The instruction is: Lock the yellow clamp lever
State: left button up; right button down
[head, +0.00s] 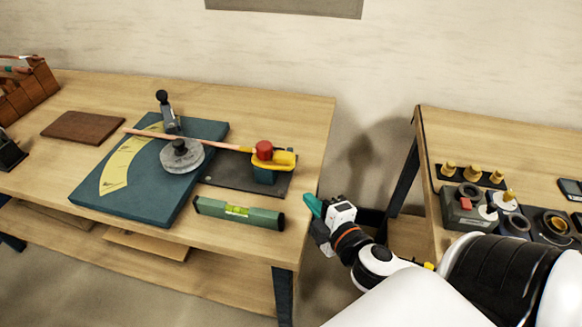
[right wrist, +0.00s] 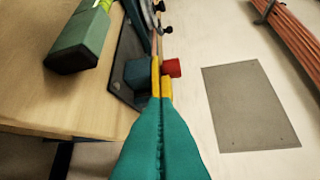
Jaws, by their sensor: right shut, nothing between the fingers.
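The yellow clamp lever (head: 284,160) sits on top of a dark teal clamp block (head: 264,176) with a red knob (head: 264,149), near the right end of the left table. A copper pipe (head: 190,140) runs left from the clamp across the bender. In the right wrist view the yellow lever (right wrist: 166,88) shows just beyond my fingertips, with the red knob (right wrist: 172,68) beside it. My right gripper (head: 312,205), with teal fingers, is shut and empty, off the table's right edge, apart from the lever. My left gripper is not in view.
A green spirit level (head: 238,213) lies at the table's front edge. The bender's teal base (head: 90,195) carries a grey round former (head: 182,157). A second table (head: 440,128) with fittings stands right, across a gap.

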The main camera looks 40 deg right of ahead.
jog(key=n, duration=0.1)
jog(key=p, duration=0.4)
send_near(281, 159)
jog(key=a+r+x, duration=0.1)
jog(key=x, duration=0.4)
jog(key=shift+w+d+f+t+y, duration=0.3)
jog(key=shift+w+d+f+y, duration=0.15)
jog(key=shift+d+f, duration=0.2)
